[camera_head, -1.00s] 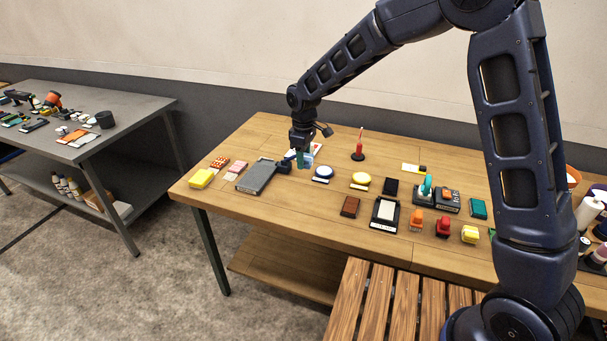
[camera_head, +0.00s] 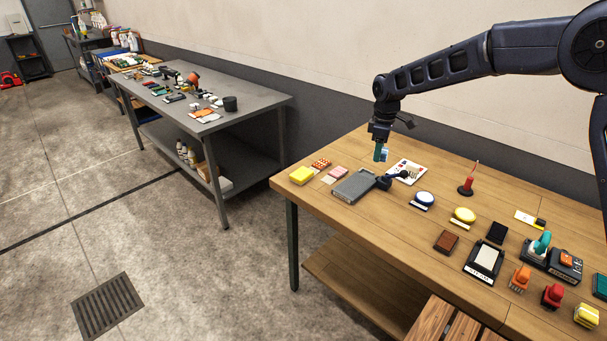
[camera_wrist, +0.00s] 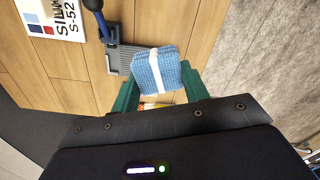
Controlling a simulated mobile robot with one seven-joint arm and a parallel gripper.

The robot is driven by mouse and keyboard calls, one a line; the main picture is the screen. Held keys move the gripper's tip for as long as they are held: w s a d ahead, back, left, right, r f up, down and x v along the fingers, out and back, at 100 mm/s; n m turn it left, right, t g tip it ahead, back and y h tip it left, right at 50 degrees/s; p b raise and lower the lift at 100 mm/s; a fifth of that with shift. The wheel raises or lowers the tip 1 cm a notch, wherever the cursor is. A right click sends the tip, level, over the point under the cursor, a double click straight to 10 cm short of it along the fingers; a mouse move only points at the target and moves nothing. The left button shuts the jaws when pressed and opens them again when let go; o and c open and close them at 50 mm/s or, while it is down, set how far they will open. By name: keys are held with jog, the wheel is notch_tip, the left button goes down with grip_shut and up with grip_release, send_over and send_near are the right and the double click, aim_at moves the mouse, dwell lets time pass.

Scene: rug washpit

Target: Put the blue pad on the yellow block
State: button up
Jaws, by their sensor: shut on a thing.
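The blue pad (camera_wrist: 157,70) is light blue with a white band around it. My gripper (camera_wrist: 160,88) is shut on it, with green fingers at its two sides. In the head view, my gripper (camera_head: 380,153) holds the pad (camera_head: 385,156) above the table, near the grey tray-like tool. The yellow block (camera_head: 302,175) lies at the table's left end, to the left of and below my gripper in the picture. Its top looks bare. In the wrist view, something yellow and red shows just below the pad, mostly hidden, and I cannot tell what it is.
Orange and pink pieces (camera_head: 321,163) lie close beside the block. A printed card (camera_head: 408,171) lies behind. Round brushes, a red stand (camera_head: 466,186) and stamps fill the right.

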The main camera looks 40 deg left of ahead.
jog(key=s+a+f+n, duration=0.2)
jog(key=a+n, duration=0.2)
jog(key=a, duration=0.5)
jog(key=s+a+f+n, duration=0.1)
jog(key=a+n, duration=0.2)
jog(key=a, duration=0.5)
jog(key=n, duration=0.7)
send_near(295, 177)
jog(key=shift+f, duration=3.25)
jog(key=shift+f, duration=0.15)
jog(key=o, duration=1)
jog(key=shift+c, duration=0.2)
notch_tip(295, 177, up, 12)
jog(key=shift+r, duration=0.2)
